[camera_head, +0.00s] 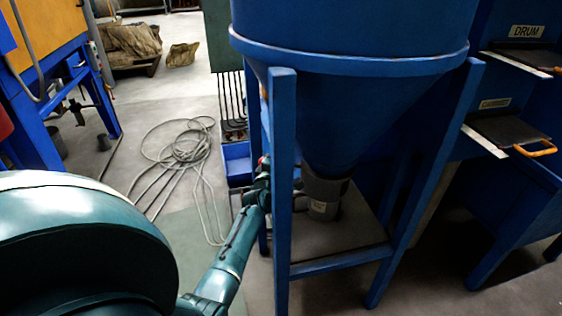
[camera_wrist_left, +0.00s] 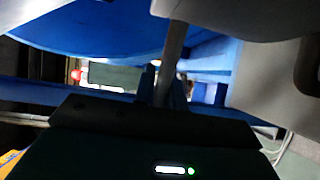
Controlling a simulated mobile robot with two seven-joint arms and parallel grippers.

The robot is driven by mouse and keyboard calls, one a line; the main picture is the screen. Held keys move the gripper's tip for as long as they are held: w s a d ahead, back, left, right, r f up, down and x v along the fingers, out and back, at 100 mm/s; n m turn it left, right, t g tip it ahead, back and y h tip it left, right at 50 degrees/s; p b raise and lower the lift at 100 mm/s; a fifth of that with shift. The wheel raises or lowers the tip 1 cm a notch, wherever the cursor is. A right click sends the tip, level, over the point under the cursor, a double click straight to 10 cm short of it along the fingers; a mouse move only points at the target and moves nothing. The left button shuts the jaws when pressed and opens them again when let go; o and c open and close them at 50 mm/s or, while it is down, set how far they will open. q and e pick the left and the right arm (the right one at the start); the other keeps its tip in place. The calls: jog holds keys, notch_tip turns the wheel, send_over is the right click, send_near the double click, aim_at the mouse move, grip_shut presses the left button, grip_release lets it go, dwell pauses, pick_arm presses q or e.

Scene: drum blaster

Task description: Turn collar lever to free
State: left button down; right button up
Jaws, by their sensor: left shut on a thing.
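The blue hopper (camera_head: 350,100) stands on blue legs, and its cone narrows to a grey collar (camera_head: 325,190) at the bottom. My left arm (camera_head: 228,255) reaches in from the lower left to the hopper's near left leg, which hides the front of the gripper in the head view. In the left wrist view my left gripper (camera_wrist_left: 164,88) is shut on a thin grey bar, the collar lever (camera_wrist_left: 174,48), which runs up toward a grey body. The lever's far end and exact angle are hard to tell. My right gripper is out of view.
The hopper's near left leg (camera_head: 282,220) stands close beside my left arm. A low crossbar (camera_head: 340,262) joins the front legs. A coiled hose (camera_head: 185,150) lies on the floor at left. A blue bin (camera_head: 237,165) sits behind the hopper. Blue cabinets (camera_head: 515,170) stand at right.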

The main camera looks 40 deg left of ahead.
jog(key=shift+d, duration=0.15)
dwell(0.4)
pick_arm(q)
jog(key=c, duration=1.5)
grip_release()
jog(key=shift+o, duration=0.2)
jog(key=shift+s, duration=0.1)
